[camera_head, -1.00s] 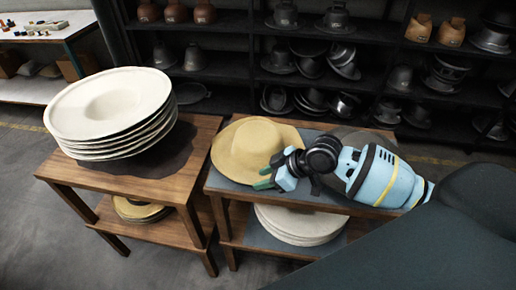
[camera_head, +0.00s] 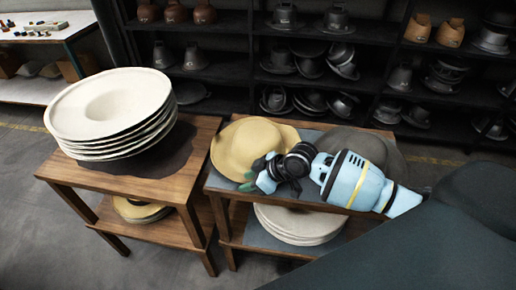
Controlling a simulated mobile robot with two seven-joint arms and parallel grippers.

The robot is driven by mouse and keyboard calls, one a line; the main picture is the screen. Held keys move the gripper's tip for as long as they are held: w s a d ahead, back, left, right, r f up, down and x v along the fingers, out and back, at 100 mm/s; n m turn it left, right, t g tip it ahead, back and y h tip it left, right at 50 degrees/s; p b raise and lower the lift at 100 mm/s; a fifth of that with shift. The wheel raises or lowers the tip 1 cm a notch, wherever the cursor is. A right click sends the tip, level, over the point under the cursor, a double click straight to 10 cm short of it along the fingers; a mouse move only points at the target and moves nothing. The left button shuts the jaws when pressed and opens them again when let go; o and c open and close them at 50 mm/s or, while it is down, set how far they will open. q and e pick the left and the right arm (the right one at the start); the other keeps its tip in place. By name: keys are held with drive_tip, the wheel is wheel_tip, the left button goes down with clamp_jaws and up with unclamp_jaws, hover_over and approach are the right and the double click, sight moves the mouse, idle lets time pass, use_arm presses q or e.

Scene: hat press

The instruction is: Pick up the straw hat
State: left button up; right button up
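The straw hat (camera_head: 241,143) is yellow-tan with a round crown and wide brim. It lies brim down on the left part of the right table (camera_head: 219,183). My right gripper (camera_head: 247,181) is at the near right edge of the hat's brim. Its two green fingertips look apart, one above the other. I cannot tell whether the brim is between them or whether they touch it. My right arm comes in from the right and covers part of the table. My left gripper is not in view.
A dark grey hat (camera_head: 387,148) lies behind my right arm on the same table. White hats (camera_head: 288,225) are stacked on the shelf below. A tall stack of white hats (camera_head: 109,104) stands on the left table (camera_head: 200,134). Dark shelves (camera_head: 238,75) with hat forms stand behind.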

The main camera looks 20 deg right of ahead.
drive_tip(key=shift+x, duration=0.75)
drive_tip(key=shift+c, duration=0.3)
clamp_jaws()
